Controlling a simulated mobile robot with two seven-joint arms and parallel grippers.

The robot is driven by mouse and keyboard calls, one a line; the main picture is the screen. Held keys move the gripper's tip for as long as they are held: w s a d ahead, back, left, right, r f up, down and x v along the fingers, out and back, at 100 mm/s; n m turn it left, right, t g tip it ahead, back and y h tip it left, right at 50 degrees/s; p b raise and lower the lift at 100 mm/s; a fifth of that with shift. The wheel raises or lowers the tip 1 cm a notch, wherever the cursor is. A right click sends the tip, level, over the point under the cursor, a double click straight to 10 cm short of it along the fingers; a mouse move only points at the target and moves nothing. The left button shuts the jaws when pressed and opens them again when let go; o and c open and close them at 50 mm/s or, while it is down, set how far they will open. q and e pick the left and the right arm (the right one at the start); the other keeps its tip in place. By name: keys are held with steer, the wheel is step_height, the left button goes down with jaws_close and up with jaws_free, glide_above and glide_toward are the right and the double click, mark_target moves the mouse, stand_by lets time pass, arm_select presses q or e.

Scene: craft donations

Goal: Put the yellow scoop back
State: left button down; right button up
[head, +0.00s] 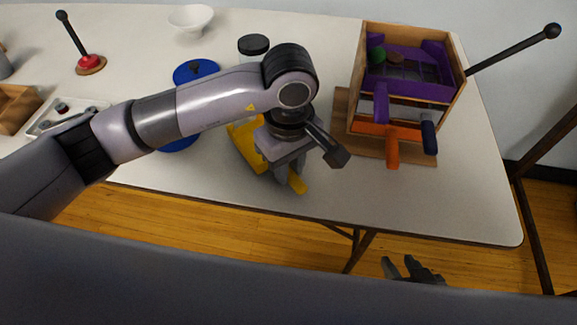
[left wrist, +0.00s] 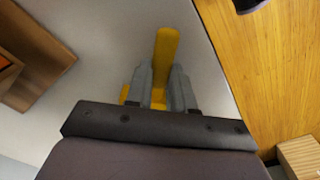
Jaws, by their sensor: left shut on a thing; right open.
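The yellow scoop (head: 244,142) is in the head view near the table's front edge, partly hidden behind my left arm. My left gripper (head: 284,172) is shut on it, and part of the scoop sticks out below the fingers. In the left wrist view the scoop (left wrist: 165,50) shows as a yellow bar between the two grey fingers of my left gripper (left wrist: 160,88). Whether the scoop touches the table I cannot tell. My right gripper (head: 408,270) is open and empty, low in front of the table, over the wooden floor.
A wooden box (head: 357,85) with purple and orange parts stands on a board at the right. A blue round thing (head: 190,72) and a black-lidded jar (head: 254,45) are behind my left arm. A white bowl (head: 191,20) stands at the back. The table's front right (head: 450,205) is clear.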

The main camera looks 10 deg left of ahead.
arm_select(q)
steer(key=shift+f, duration=0.4)
steer(key=shift+f, duration=0.2)
steer(key=c, duration=1)
jaws_free()
steer(key=shift+r, duration=0.1)
